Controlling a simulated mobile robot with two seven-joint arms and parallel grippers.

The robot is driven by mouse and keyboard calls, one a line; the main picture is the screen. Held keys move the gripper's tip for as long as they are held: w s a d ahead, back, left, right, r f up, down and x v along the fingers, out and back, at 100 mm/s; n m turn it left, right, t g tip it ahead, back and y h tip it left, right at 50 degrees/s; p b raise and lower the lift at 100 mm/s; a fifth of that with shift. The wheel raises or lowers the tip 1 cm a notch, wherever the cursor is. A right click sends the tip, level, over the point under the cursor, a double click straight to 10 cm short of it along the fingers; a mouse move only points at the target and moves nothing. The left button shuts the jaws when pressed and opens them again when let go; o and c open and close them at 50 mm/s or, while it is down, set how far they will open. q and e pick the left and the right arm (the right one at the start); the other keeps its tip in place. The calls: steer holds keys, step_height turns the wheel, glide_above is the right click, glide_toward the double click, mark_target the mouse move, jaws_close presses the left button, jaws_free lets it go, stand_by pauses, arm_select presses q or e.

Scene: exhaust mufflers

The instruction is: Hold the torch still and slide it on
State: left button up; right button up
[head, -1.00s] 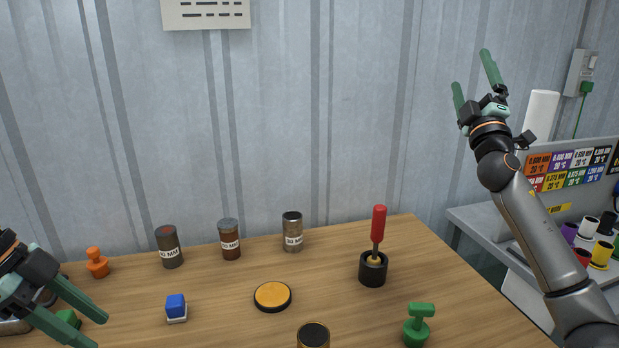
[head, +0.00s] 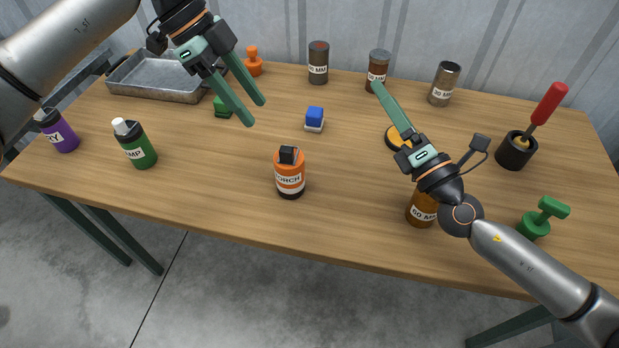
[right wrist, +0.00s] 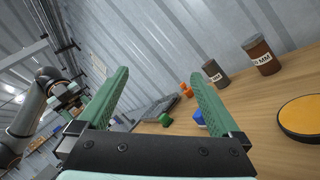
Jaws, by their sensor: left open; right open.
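The torch (head: 290,176) is an orange canister with a black top piece and a dark base. It stands upright near the table's front edge in the head view and does not show in the right wrist view. My left gripper (head: 256,112) is open and empty, above the table, up and left of the torch in the picture. My right gripper (head: 380,90) is raised over the table to the right of the torch. The right wrist view shows its two fingers (right wrist: 158,75) spread, with nothing between them.
A blue block (head: 314,115) stands behind the torch. A brown jar (head: 421,212) is under my right wrist. Green bottle (head: 138,150), purple bottle (head: 59,133) and metal tray (head: 160,82) are left. A black cup (head: 515,152) holds a red-handled tool. Wood around the torch is clear.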

mark_target(294, 187)
steer(key=s+a+f+n, duration=0.2)
steer(key=s+a+f, duration=0.1)
steer(key=a, duration=0.3)
steer(key=s+a+f+n, duration=0.2)
steer(key=s+a+f, duration=0.2)
steer(key=s+a, duration=0.2)
steer(key=s+a+f+n+g+y, duration=0.1)
steer(key=s+a+f, duration=0.3)
steer(key=a, duration=0.2)
steer(key=shift+s+a+n, duration=0.35)
steer(key=shift+n, duration=0.05)
steer(key=d+f+h, duration=0.1)
steer(key=h, duration=0.1)
steer(key=d+f+n+h, duration=0.1)
steer(key=f+h, duration=0.1)
steer(key=shift+d+f+g, duration=0.2)
steer(key=shift+d+g, duration=0.1)
steer(key=shift+s+d+f+n+g+h, duration=0.15)
steer(key=shift+d+f+n+g+h, duration=0.15)
steer(key=shift+f+n+h, duration=0.25)
steer(key=shift+w, duration=0.45)
steer(key=w, duration=0.3)
steer(key=w+a, duration=0.1)
steer(key=w, duration=0.3)
steer(key=w+a, duration=0.1)
steer(key=w, duration=0.3)
steer(key=shift+w+a, duration=0.15)
steer(key=c, duration=1.5)
